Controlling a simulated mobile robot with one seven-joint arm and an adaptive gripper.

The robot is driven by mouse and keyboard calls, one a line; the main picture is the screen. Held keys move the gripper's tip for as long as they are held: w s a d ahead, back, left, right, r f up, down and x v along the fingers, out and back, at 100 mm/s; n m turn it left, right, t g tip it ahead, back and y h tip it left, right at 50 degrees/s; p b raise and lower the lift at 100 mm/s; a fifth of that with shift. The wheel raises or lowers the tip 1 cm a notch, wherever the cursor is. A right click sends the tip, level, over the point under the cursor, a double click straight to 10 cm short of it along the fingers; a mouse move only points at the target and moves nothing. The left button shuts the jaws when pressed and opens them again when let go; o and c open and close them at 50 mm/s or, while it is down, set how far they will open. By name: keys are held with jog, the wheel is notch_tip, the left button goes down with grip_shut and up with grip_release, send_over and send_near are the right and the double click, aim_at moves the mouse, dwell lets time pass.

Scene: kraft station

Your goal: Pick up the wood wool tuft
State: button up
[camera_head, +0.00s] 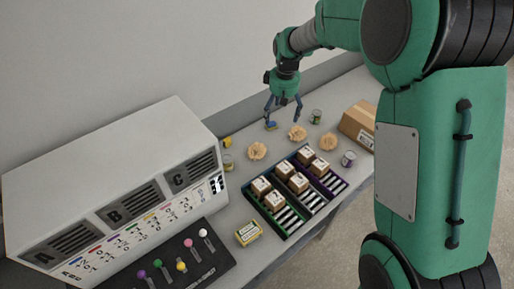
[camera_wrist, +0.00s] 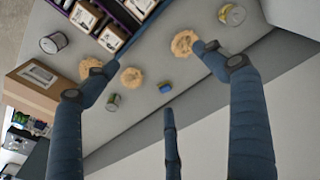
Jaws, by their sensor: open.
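Three pale tan wood wool tufts lie apart on the grey table. In the head view they are the left tuft (camera_head: 257,151), the middle tuft (camera_head: 297,133) and the right tuft (camera_head: 328,141). In the wrist view, mirrored in order, they are the right one (camera_wrist: 183,43), the middle one (camera_wrist: 131,77) and the left one (camera_wrist: 86,68). My gripper (camera_head: 283,118) is open and empty above the table's back part. In the wrist view its blue fingers (camera_wrist: 157,66) are spread; one fingertip overlaps the edge of the right tuft, another partly covers the left one.
A small blue-yellow item (camera_head: 271,125) lies near the tufts. Cans (camera_head: 315,116) and (camera_head: 348,158) stand around them, with a cardboard box (camera_head: 359,124) to the right. A divided crate (camera_head: 286,233) of small boxes is in front; a lettered cabinet (camera_head: 112,190) stands left.

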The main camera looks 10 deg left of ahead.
jog(key=w+a+f+n+p, duration=0.1)
jog(key=w+a+f+p, duration=0.1)
jog(key=a+f, duration=0.3)
jog(key=w+a+f+n+g+p, duration=0.1)
jog(key=w+a+f+p, duration=0.2)
jog(key=f, duration=0.5)
jog(key=shift+w+a+f+n, duration=0.35)
jog(key=shift+w+a, duration=0.15)
jog(key=shift+a, duration=0.35)
jog(key=p, duration=0.1)
send_over(256, 147)
jog(key=shift+d+f, duration=0.15)
jog(key=shift+f, duration=4.15)
jog(key=shift+f, duration=0.1)
jog(key=shift+f+p, duration=0.55)
jog(key=shift+f, duration=1.95)
jog(key=shift+s, duration=0.1)
jog(key=c, duration=1)
